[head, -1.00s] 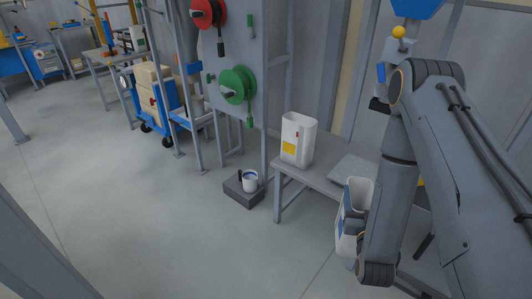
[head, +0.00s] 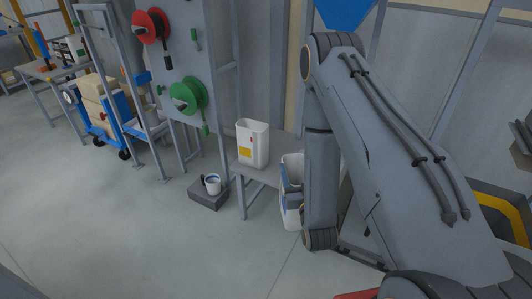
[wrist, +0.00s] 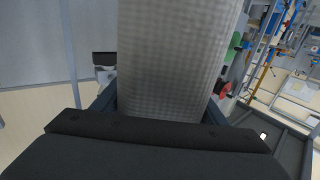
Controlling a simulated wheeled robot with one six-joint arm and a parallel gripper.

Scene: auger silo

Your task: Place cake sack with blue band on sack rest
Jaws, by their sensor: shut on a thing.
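A white woven sack (wrist: 178,60) fills the middle of the wrist view, between the dark fingers of my gripper (wrist: 162,108). My gripper is shut on it. In the head view the white sack with a blue band (head: 291,212) shows beside the grey table, partly hidden behind my arm. My gripper is mostly hidden by my arm there. I cannot tell for sure which thing is the sack rest.
A white container with a yellow label (head: 253,146) stands on the grey table (head: 262,177). A dark block (head: 208,195) with a white and blue cup (head: 213,184) is on the floor. Red (head: 151,27) and green (head: 187,97) handwheels are on the panel. Front floor is open.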

